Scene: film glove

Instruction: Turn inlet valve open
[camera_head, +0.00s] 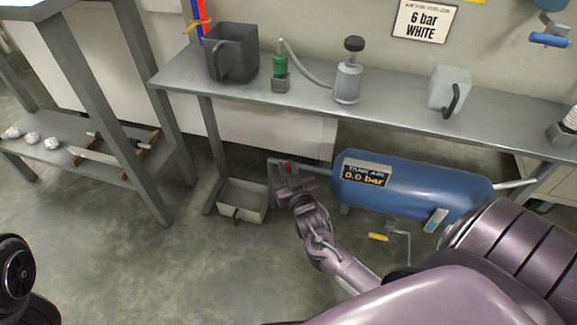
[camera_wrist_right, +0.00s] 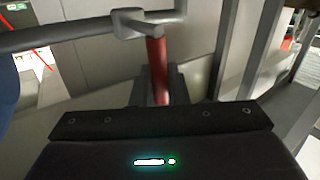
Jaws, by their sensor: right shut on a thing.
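The inlet valve has a red handle (camera_head: 288,168) and sits on the grey pipe at the left end of the blue air tank (camera_head: 415,182). The tank's display (camera_head: 366,173) reads 0.0 bar. My right gripper (camera_head: 287,181) reaches under the bench and is shut on the red handle. In the right wrist view the red handle (camera_wrist_right: 158,72) hangs below the grey pipe and valve body (camera_wrist_right: 134,22), and its lower end goes behind the gripper's dark body. My left gripper is out of view.
The bench (camera_head: 310,95) overhangs the tank and valve. An open grey bin (camera_head: 242,207) stands on the floor left of my gripper. A yellow-handled drain valve (camera_head: 379,237) hangs under the tank. The floor at left front is clear.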

